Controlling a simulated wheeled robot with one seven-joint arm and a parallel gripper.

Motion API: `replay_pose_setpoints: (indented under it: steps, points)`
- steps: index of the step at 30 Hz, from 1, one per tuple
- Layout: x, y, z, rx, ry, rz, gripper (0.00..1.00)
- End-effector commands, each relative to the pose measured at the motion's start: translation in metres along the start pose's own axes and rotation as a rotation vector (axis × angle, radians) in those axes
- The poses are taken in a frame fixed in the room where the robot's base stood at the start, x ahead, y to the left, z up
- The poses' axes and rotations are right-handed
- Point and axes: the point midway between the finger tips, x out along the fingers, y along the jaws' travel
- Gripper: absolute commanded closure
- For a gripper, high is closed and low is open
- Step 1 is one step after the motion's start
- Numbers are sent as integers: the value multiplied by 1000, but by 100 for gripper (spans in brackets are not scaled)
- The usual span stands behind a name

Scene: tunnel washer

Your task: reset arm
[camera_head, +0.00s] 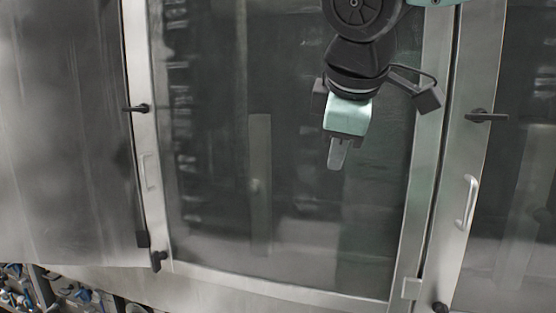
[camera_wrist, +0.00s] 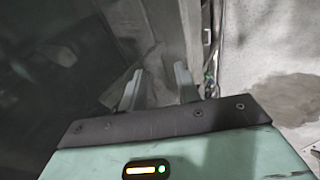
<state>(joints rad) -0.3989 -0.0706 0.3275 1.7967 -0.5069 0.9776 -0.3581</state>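My gripper (camera_head: 339,153) hangs from my black and pale green arm in the upper right middle of the head view, in front of a large dark glass door (camera_head: 290,200). Its fingers point down and look empty. In the wrist view my gripper (camera_wrist: 159,88) shows two grey fingers standing apart with a clear gap and nothing held between them. The head view shows the fingers edge-on, overlapping each other.
The glass door has a pale metal frame (camera_head: 146,200) with a black latch (camera_head: 137,108) at left. Another door with a metal handle (camera_head: 466,202) stands at right. A plain steel panel (camera_head: 60,120) fills the left. Pipes and valves (camera_head: 75,292) show at the bottom left.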

Motion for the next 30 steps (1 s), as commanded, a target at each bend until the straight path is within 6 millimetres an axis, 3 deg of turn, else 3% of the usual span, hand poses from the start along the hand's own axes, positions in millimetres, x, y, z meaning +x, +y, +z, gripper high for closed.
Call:
replay_pose_setpoints:
  steps: [1, 6, 12, 15, 18, 21, 30]
  points:
    - [24, -36, 9, 29, -10, -69, 67]
    - [75, -145, 42, 180, -59, -290, 67]
    - [112, -260, 98, 406, -179, -492, 67]
    - [119, -299, 122, 502, -239, -550, 67]
    - [122, -322, 138, 568, -281, -580, 67]
    - [123, -332, 146, 599, -300, -593, 67]
    - [122, -333, 146, 605, -304, -595, 67]
